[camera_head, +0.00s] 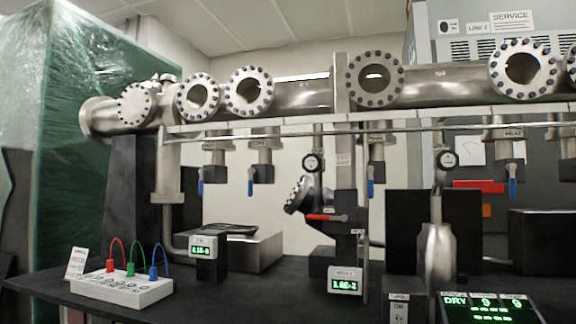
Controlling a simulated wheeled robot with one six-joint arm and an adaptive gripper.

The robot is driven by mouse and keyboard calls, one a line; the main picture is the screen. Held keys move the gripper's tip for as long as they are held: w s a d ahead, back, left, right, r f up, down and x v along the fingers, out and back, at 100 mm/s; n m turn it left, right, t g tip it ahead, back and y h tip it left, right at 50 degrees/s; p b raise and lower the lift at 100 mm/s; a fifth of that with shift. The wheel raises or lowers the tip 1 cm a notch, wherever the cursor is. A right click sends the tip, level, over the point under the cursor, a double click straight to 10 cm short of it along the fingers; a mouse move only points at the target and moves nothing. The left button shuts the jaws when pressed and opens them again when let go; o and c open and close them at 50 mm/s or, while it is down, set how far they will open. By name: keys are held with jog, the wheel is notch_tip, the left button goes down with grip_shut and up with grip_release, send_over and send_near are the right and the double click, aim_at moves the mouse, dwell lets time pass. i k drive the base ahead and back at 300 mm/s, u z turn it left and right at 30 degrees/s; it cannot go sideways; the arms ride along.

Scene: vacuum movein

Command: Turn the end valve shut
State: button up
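Several valves with small lever handles hang under the horizontal steel vacuum pipe (302,95). Blue levers point down at the far left valve (200,187), the second left valve (250,187), the middle valve (370,188) and the right valve (512,187). A red lever (327,217) lies sideways on the lower centre valve. Small labels sit by the valves, mostly too small to read, so I cannot tell which is the end valve. My gripper is not in view.
A dark bench holds a white box (122,287) with red, green and blue cables, small green displays (345,286) and a steel bottle (438,258). Dial gauges (312,162) hang below the pipe. A green wrapped crate (85,130) stands left.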

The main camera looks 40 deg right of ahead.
aim_at(311, 163)
jog(key=u, duration=0.05)
jog(key=k, duration=0.2)
jog(key=z, duration=0.75)
